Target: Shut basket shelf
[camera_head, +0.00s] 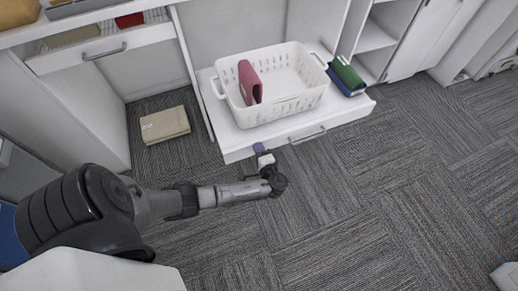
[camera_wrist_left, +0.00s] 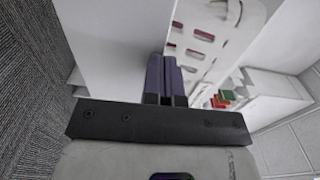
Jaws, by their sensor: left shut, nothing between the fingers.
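The basket shelf (camera_head: 230,140) is a white pull-out board, standing out from the cabinet over the carpet, with a grey handle (camera_head: 307,134) on its front. A white slotted basket (camera_head: 290,108) sits on it, with a dark red item (camera_head: 249,82) inside. My left gripper (camera_head: 260,149) is shut and empty at the left part of the shelf's front face; I cannot tell if it touches. In the left wrist view its purple-grey fingers (camera_wrist_left: 166,75) are together against a white panel, and the basket (camera_wrist_left: 203,32) shows beyond. My right gripper is not in view.
A green and blue item (camera_head: 346,77) lies right of the basket on the shelf. A beige box (camera_head: 165,125) lies on the floor to the left. An open drawer (camera_head: 105,48) stands out at upper left.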

